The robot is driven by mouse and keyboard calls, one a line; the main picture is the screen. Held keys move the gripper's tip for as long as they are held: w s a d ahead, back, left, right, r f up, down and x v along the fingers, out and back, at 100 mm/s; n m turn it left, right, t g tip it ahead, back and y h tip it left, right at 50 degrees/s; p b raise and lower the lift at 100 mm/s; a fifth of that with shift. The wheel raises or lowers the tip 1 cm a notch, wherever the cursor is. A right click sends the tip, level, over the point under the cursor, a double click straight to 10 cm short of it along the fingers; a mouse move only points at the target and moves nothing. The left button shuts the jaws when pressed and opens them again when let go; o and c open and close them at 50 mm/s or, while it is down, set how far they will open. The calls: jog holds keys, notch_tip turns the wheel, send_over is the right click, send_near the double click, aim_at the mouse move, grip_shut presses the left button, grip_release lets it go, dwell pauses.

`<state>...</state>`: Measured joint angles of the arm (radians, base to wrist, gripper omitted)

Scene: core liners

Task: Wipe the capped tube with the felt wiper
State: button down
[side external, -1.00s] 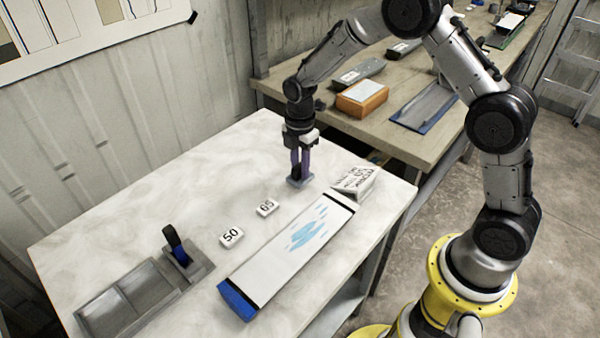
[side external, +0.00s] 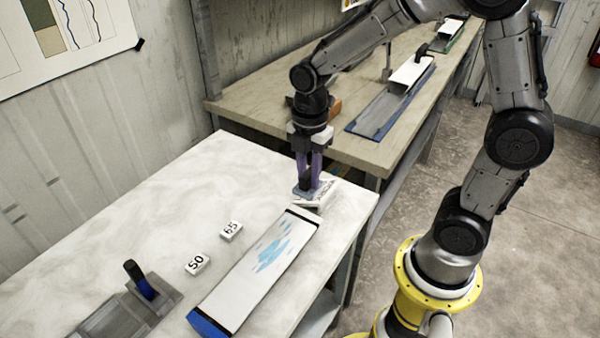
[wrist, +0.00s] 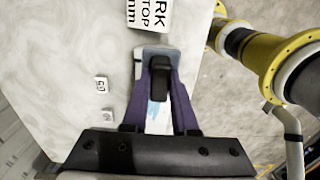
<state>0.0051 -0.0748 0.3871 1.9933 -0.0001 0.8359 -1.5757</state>
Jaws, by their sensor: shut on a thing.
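The capped tube (side external: 262,262) lies on the white table, pale with dark bands near its ends, a blue cap at the near end and light blue marks on its upper side. The felt wiper (side external: 302,193) has a flat grey-blue base and a dark handle. My gripper (side external: 308,178) is shut on the wiper's handle near the tube's far end. In the wrist view the purple fingers grip the handle of the wiper (wrist: 156,53), and part of the tube (wrist: 158,118) shows beneath. I cannot tell whether the felt touches anything; its underside is hidden.
A white printed block (side external: 322,197) stands at the tube's far end, close to the wiper. Number tiles 65 (side external: 231,230) and 50 (side external: 197,264) lie left of the tube. A blue-and-black handled tool (side external: 141,281) stands by a grey tray (side external: 112,318). A second bench is behind.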

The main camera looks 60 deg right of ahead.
jog(key=c, duration=1.2)
grip_release()
grip_shut()
